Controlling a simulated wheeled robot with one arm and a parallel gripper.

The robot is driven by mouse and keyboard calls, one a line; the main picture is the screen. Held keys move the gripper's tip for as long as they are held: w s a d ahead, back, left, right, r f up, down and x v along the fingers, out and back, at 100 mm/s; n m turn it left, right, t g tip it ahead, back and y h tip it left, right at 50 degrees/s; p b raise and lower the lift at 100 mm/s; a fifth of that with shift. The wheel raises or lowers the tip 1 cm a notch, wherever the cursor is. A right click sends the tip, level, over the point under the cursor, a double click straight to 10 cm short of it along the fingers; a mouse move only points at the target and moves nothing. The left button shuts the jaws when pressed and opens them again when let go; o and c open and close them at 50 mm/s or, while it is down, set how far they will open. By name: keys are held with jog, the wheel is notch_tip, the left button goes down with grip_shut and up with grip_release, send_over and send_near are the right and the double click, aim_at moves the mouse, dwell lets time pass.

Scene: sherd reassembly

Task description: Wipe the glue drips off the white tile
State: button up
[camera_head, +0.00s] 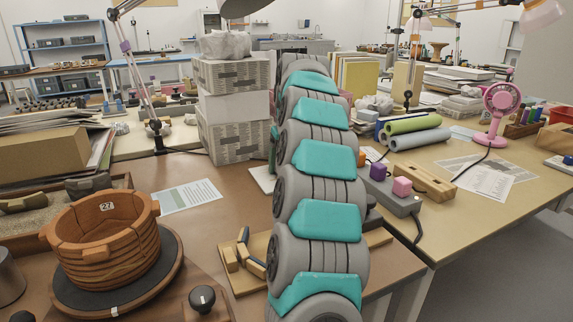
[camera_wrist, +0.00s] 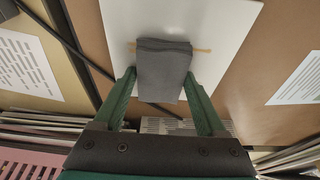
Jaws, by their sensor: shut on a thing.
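In the wrist view my gripper (camera_wrist: 160,78) is shut on a folded dark grey cloth (camera_wrist: 164,62), one green finger on each side of it. The cloth is over the white tile (camera_wrist: 222,22); I cannot tell whether it touches the surface. A thin tan glue streak (camera_wrist: 202,50) shows on the tile to the right of the cloth, with a short end at its left; the cloth hides the middle. In the head view my arm covers most of the tile, and only a pale edge (camera_head: 262,181) shows left of it. The cloth is hidden there.
Stacked newsprint-wrapped blocks (camera_head: 232,105) stand behind the tile. A printed sheet (camera_head: 187,196) lies to its left. A banded orange pot (camera_head: 108,240) sits on a dark turntable at front left. A grey power box (camera_head: 390,189) with a cable lies right of my arm.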

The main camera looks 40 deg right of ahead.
jog(key=shift+w+d, duration=0.25)
jog(key=shift+w, duration=0.7)
jog(key=shift+w+d, duration=0.2)
jog(key=shift+w, duration=0.75)
jog(key=shift+s, duration=0.15)
